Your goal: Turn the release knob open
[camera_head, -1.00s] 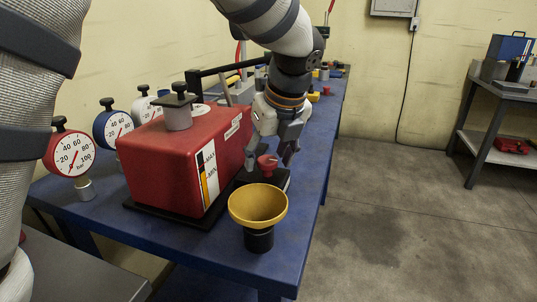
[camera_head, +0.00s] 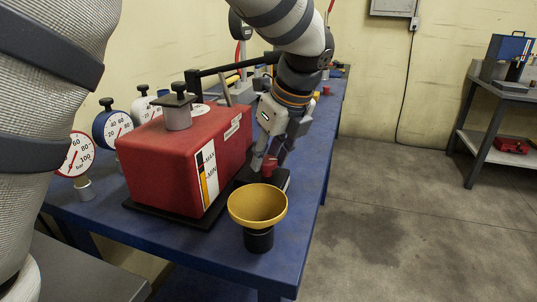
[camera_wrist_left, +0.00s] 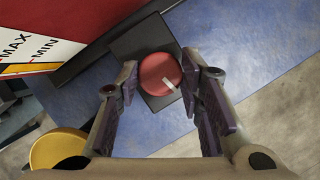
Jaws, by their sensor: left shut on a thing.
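A pale mark on the knob's rim points to the lower right there. My left gripper (camera_head: 268,160) reaches down from above with one finger on each side of the knob. In the wrist view the fingers (camera_wrist_left: 163,80) flank the knob, shut on it. My right gripper is not in view.
The red tank (camera_head: 165,165) with MAX/MIN label stands close left of the gripper. A yellow funnel (camera_head: 258,205) stands just in front of the block. Several dial gauges (camera_head: 76,155) line the blue bench's left side. Open floor lies to the right.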

